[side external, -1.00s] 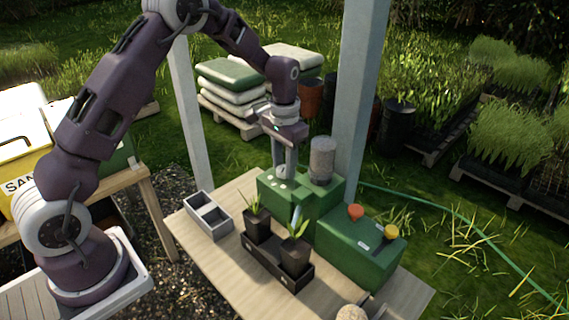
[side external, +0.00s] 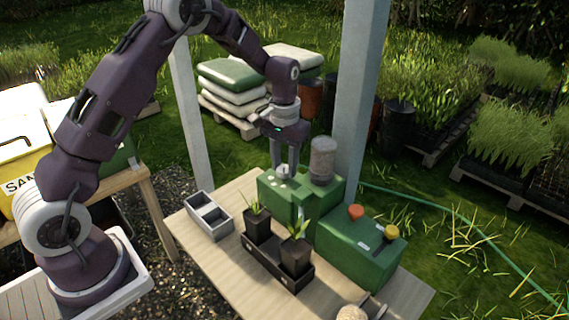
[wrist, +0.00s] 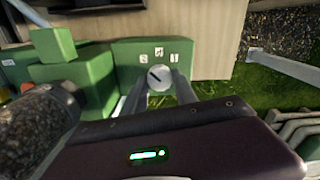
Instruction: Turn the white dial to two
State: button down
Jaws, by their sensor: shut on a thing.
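The white dial (wrist: 162,84) is a round knob on top of the green box (wrist: 125,62). A dark pointer line on it slants to the upper left in the wrist view, roughly towards the leftmost of three small white labels (wrist: 159,52).
A grey cylinder (side external: 322,160) stands on the green box close beside my gripper. A lower green box with an orange knob (side external: 355,212) and a yellow knob (side external: 392,232) sits nearer the camera. Potted seedlings in a black tray (side external: 262,262) and a grey divided box (side external: 208,218) share the table.

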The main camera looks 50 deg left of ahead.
aim_at(284, 168)
jog(key=c, duration=1)
grip_release()
jog(key=shift+o, duration=0.2)
notch_tip(284, 168, up, 7)
jog(key=shift+r, duration=0.1)
